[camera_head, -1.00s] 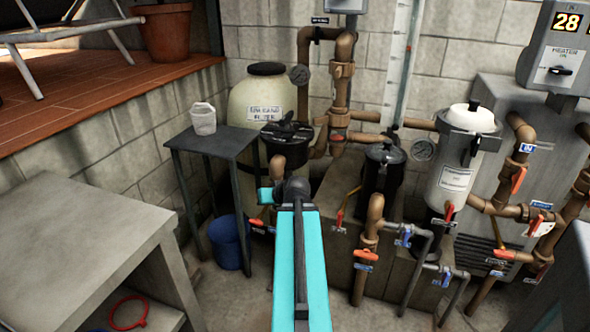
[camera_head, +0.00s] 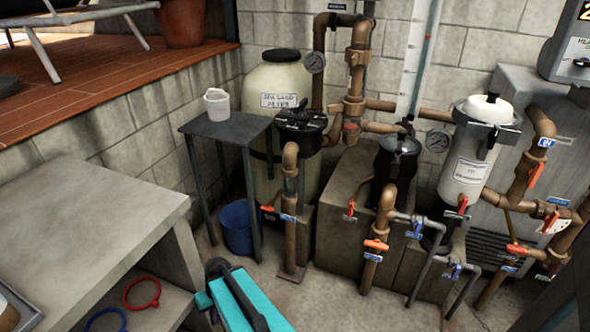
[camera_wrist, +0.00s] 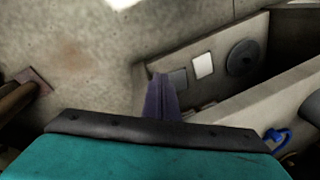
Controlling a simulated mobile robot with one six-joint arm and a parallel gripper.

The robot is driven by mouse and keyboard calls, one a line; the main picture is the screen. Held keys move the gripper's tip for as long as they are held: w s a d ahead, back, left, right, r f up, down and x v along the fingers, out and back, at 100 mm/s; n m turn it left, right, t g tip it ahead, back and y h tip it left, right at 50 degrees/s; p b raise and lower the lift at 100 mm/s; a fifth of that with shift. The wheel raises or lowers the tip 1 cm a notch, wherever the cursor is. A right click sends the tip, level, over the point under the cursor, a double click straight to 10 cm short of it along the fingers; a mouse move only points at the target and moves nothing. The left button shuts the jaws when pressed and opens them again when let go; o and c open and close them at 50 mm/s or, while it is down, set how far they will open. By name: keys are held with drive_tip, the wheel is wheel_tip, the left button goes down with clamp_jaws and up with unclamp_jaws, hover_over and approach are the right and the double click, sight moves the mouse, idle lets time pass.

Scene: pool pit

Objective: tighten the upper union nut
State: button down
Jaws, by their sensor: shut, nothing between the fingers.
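Brown collars ring the vertical pipe behind the black pump in the head view. The higher collar (camera_head: 358,57) looks like the upper union nut, and a lower collar (camera_head: 353,107) sits beneath it. I cannot tell how tight either is. My gripper (camera_wrist: 163,97) shows in the wrist view as two purple-grey fingers pressed together with nothing between them. It points down over the concrete floor beside a low bin or shelf, far from the collars. In the head view my teal arm is low, and my fingers cannot be made out.
A grey bench (camera_head: 80,215) stands at left, with red (camera_head: 141,293) and blue rings on its lower shelf. A small dark table (camera_head: 225,127) holds a white jug (camera_head: 217,104). A blue bucket (camera_head: 237,228) is below. Red-handled valves (camera_head: 376,245) and pipes stand in front of the pump.

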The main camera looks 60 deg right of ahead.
drive_tip(key=s+a+f+n+g+h, duration=0.1)
drive_tip(key=s+a+f+g, duration=0.2)
drive_tip(key=s+a+f, duration=0.3)
drive_tip(key=s+a+f+n+g+h, duration=0.1)
drive_tip(key=s+a+f, duration=0.5)
drive_tip(key=s, duration=0.7)
drive_tip(key=shift+s+a+f+n+g, duration=0.15)
drive_tip(key=shift+s+a+n+g, duration=0.15)
drive_tip(key=shift+a+n+g, duration=0.65)
drive_tip(key=shift+d, duration=0.1)
